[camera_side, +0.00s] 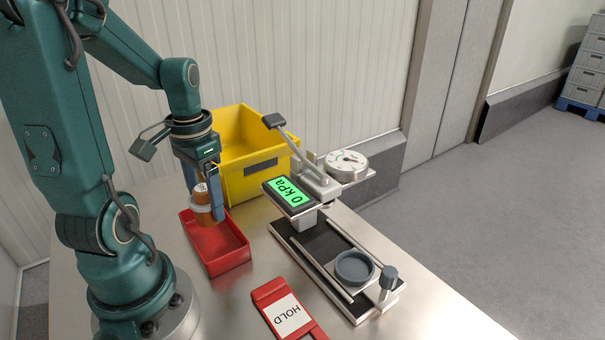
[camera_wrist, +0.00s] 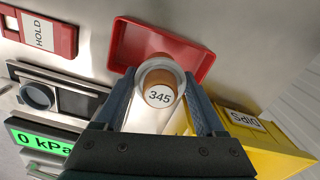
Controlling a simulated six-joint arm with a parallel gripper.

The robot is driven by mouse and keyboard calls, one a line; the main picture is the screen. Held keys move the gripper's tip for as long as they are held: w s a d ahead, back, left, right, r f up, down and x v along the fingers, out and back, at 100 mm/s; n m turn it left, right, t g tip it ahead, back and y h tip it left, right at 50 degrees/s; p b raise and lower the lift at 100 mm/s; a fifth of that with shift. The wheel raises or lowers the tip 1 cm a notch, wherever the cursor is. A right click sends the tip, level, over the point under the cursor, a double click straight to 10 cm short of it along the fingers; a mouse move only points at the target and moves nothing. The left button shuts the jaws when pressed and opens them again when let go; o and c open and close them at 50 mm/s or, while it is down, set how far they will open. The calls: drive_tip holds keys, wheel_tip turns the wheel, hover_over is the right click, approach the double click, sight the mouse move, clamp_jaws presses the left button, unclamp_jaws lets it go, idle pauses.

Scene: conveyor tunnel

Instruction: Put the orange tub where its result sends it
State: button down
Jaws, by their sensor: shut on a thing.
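My gripper (camera_side: 205,205) is shut on the orange tub (camera_side: 208,217), which stands upright between the fingers. In the wrist view the tub's top (camera_wrist: 159,95) shows the number 345 inside a pale ring. The tub is at the back part of a red tray (camera_side: 216,254); I cannot tell whether it touches the tray floor. The yellow bin (camera_side: 250,180) stands behind the tray; its label seems to read DIPS in the wrist view (camera_wrist: 244,119). A display (camera_side: 289,195) reads 0 kPa on the test stand. A grey round cup (camera_side: 354,268) sits on the stand's base.
A red holder with a HOLD card (camera_side: 289,314) lies at the table's front. A white dial gauge (camera_side: 346,164) and a lever (camera_side: 295,145) are behind the display. The metal table (camera_side: 425,315) is bare at the front right.

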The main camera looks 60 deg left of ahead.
sight(211, 220)
drive_tip(key=shift+f, duration=2.5)
unclamp_jaws()
drive_tip(key=shift+f, duration=0.15)
